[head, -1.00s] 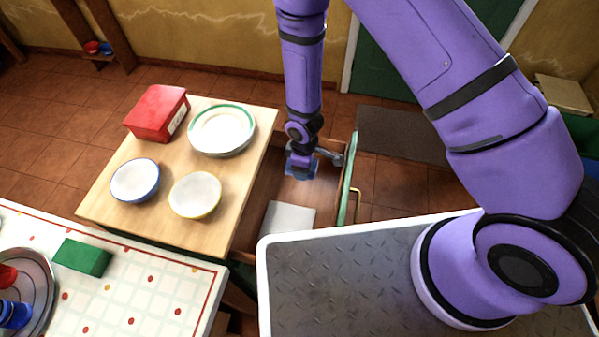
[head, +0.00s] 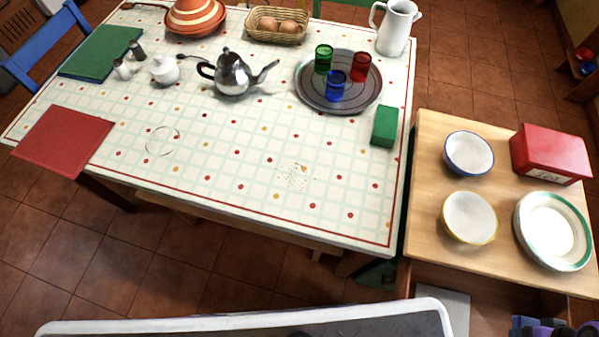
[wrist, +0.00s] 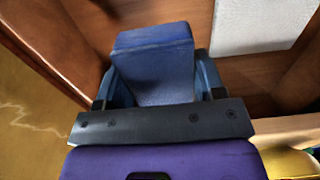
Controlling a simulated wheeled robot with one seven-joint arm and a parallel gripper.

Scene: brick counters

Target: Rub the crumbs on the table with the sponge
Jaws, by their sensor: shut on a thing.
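Crumbs (head: 298,176) lie as a small scatter of tan and dark specks on the checked tablecloth of the table (head: 225,205), right of its middle. In the wrist view my gripper (wrist: 155,85) is shut on a blue block, the sponge (wrist: 153,50), which sits between its blue fingers. The gripper and sponge are over the open drawer (wrist: 240,75) of the wooden counter, away from the crumbs. In the head view only part of my arm shows at the bottom right corner.
A green block (head: 385,127) and a tray (head: 312,97) with cups stand behind the crumbs; a teapot (head: 233,75) is further left. Bowls (head: 469,218), plates (head: 553,232) and a red box (head: 550,153) fill the wooden counter (head: 430,150). Cloth around the crumbs is clear.

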